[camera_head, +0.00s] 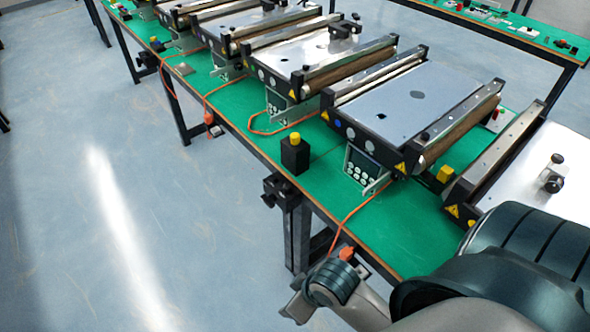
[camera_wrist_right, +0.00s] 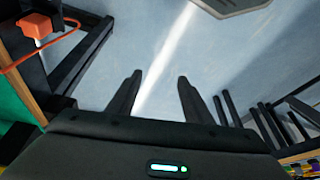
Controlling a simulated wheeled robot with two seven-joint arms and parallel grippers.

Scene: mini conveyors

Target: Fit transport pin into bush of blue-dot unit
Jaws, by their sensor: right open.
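The blue-dot unit (camera_head: 400,98) is a mini conveyor with a pale top plate, standing on the green table. A blue dot (camera_head: 338,123) shows on its front side. A dark round spot, perhaps a hole, is on its plate; I cannot tell which opening is the bush. A black block with a yellow top (camera_head: 295,153) stands upright near the table's front edge; I cannot tell whether its yellow part is the transport pin. My right gripper (camera_wrist_right: 159,76) is open and empty over the floor, beside the table. My left gripper is not in view.
Other conveyors (camera_head: 300,55) stand in a row behind; one (camera_head: 530,165) with a black knob is at right. A yellow piece (camera_head: 445,173) sits between units. An orange cable with a plug (camera_head: 347,253) hangs over the table edge near my right arm. The floor is clear.

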